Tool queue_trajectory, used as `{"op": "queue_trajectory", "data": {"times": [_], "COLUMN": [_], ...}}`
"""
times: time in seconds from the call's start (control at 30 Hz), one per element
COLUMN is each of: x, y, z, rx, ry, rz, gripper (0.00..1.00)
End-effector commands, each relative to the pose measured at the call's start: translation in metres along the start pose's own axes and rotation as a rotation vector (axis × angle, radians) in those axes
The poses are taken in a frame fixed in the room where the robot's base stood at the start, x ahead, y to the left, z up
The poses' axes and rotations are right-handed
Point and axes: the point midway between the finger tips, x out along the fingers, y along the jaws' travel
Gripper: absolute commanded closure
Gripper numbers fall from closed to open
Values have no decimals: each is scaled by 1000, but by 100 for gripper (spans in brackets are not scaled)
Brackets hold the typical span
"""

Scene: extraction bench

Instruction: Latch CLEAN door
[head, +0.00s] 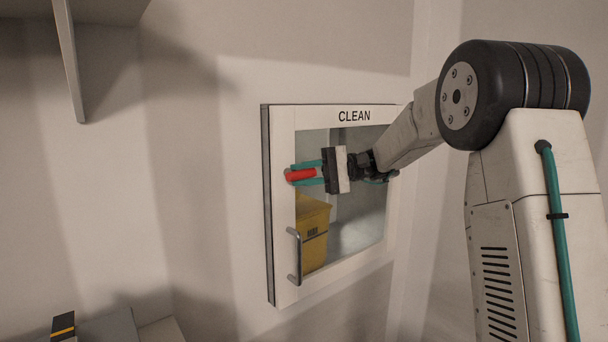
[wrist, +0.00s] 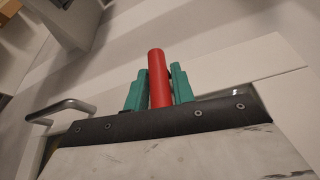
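The CLEAN door (head: 283,205) is a white-framed glass door in the wall, with its label on the top rail. It looks closed in its frame. A red latch handle (head: 301,174) sits on the left stile, above the grey pull handle (head: 295,257). In the head view the red handle lies roughly level. My gripper (head: 304,173) has one teal finger above the red handle and one below, close against it. In the wrist view the red handle (wrist: 157,75) stands between both teal fingers with almost no gap. The handle's base is hidden by my gripper.
A yellow bin (head: 312,232) stands behind the glass. The pull handle also shows in the wrist view (wrist: 62,108). A shelf with a bracket (head: 68,60) is on the upper left wall. A grey surface with a dark, yellow-banded object (head: 63,326) is at lower left.

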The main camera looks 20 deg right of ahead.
Motion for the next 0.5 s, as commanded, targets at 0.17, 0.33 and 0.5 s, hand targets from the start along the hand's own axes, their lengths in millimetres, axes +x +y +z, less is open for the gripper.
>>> {"op": "queue_trajectory", "data": {"times": [0.17,0.33,0.5], "x": [0,0,-17], "y": [3,2,2], "z": [-1,0,-1], "rx": [7,4,4], "ry": [0,0,4], "rz": [3,1,1], "gripper": [59,59,59]}}
